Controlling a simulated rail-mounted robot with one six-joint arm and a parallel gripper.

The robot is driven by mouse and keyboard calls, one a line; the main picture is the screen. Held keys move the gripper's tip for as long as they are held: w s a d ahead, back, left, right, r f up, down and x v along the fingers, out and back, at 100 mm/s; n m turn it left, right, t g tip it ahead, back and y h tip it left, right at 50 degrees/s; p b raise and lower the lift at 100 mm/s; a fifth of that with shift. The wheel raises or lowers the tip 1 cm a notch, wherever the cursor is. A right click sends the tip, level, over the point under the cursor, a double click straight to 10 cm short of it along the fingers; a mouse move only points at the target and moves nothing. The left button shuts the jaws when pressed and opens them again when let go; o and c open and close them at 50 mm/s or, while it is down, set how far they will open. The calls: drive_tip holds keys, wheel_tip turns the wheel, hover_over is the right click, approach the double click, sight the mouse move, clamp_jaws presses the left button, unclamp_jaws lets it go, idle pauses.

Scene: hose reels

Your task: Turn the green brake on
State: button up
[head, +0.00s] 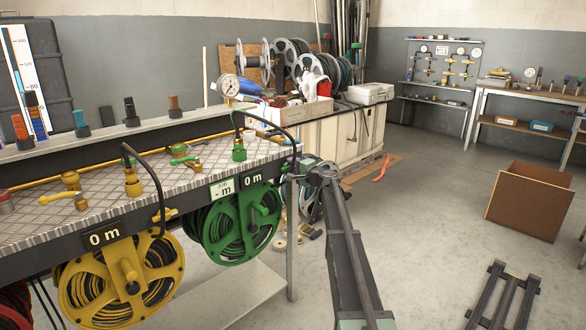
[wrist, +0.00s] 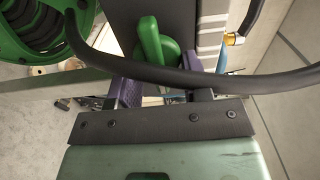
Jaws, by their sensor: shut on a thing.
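The green reel (head: 240,222) hangs under the right end of the bench; its edge also shows at the upper left of the wrist view (wrist: 45,30). My gripper (head: 308,168) is at the bench's right end, just right of this reel. In the wrist view a green lever (wrist: 150,40), which looks like the green brake, stands between the purple-padded jaws of my gripper (wrist: 158,78). The jaws are shut on it. A black hose crosses in front and hides part of the jaws. In the head view my gripper hides the brake.
A yellow reel (head: 120,280) hangs left of the green one. Yellow and green valves, including a green valve (head: 184,157), stand on the bench top (head: 140,185). A black hose (wrist: 200,78) arches close to my gripper. A brown box (head: 528,200) and a dark frame (head: 503,295) lie on the floor at right.

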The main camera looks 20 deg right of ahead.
idle(0.4)
drive_tip(key=o, duration=0.8)
drive_tip(key=shift+o, duration=0.2)
drive_tip(key=shift+s, duration=0.1)
drive_tip(key=v, duration=1)
drive_tip(key=shift+s+d, duration=0.2)
drive_tip(key=shift+s, duration=0.15)
